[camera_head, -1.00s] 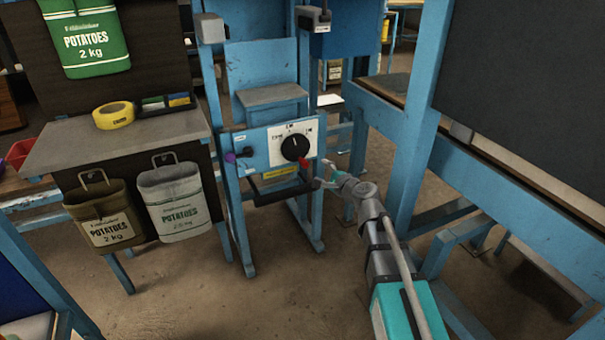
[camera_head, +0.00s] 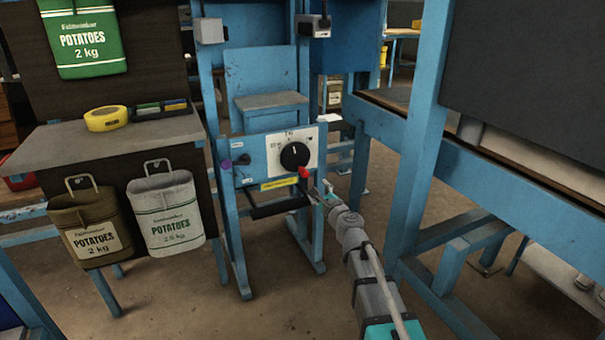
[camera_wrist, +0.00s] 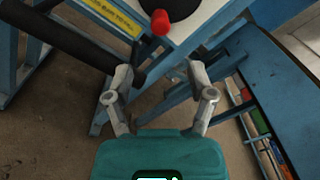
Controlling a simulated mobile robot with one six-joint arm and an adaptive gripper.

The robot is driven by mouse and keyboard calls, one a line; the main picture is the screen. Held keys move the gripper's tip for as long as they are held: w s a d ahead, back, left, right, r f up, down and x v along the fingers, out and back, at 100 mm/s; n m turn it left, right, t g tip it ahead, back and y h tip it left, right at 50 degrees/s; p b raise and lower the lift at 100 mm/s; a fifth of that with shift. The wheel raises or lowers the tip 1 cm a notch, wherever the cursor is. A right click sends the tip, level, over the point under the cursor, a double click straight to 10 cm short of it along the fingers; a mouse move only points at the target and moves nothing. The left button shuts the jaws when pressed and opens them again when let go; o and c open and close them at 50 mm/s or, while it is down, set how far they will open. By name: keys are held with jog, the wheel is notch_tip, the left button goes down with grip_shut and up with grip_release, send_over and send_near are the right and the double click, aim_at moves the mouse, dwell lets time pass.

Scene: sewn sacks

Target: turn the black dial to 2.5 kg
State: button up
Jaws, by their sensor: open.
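The black dial (camera_head: 295,156) sits on a white plate on the blue panel of a blue stand. Its scale marks are too small to read surely. A red knob (camera_head: 304,172) sits just below and right of the dial. In the wrist view the black dial (camera_wrist: 184,12) is cut by the top edge, with the red knob (camera_wrist: 161,22) in front of it. My gripper (camera_head: 322,190) is below and right of the dial, apart from it. In the wrist view my gripper (camera_wrist: 160,75) is open, with nothing between the fingers, and the red knob is beyond the fingertips.
A black bar (camera_head: 278,207) crosses the stand below the panel. A purple knob (camera_head: 243,159) is at the panel's left. A blue frame (camera_head: 420,120) stands close on the right. Potato sacks, one brown (camera_head: 90,228) and one white (camera_head: 166,213), hang at the left.

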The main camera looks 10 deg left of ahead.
aim_at(302, 171)
jog(key=x, duration=1.4)
jog(key=shift+s, duration=0.1)
grip_shut()
dwell(0.4)
